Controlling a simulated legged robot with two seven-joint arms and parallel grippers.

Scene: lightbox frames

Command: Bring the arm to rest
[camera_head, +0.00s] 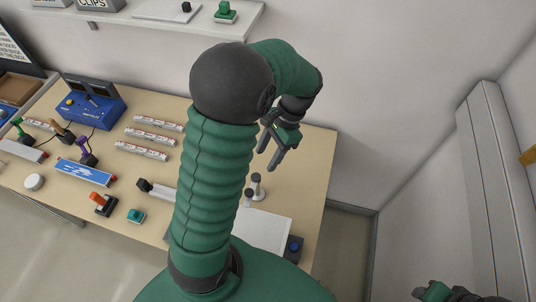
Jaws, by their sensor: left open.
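My left arm (212,180), green and ribbed with a dark round elbow, rises from the bottom middle and bends over to the right. Its left gripper (268,158) hangs over the right part of the wooden table (312,165). Its two dark fingers are apart, with nothing seen between them. They appear above the table top, apart from the things there. Part of my right gripper (450,292) shows at the bottom right edge, cut off by the frame, so its jaws cannot be read.
The table holds a blue box (95,105), several white-red strips (150,138), a red-handled device (103,204), a white sheet (265,230) and small grey posts (257,185). A shelf (150,14) is on the back wall. A grey column (485,190) stands right.

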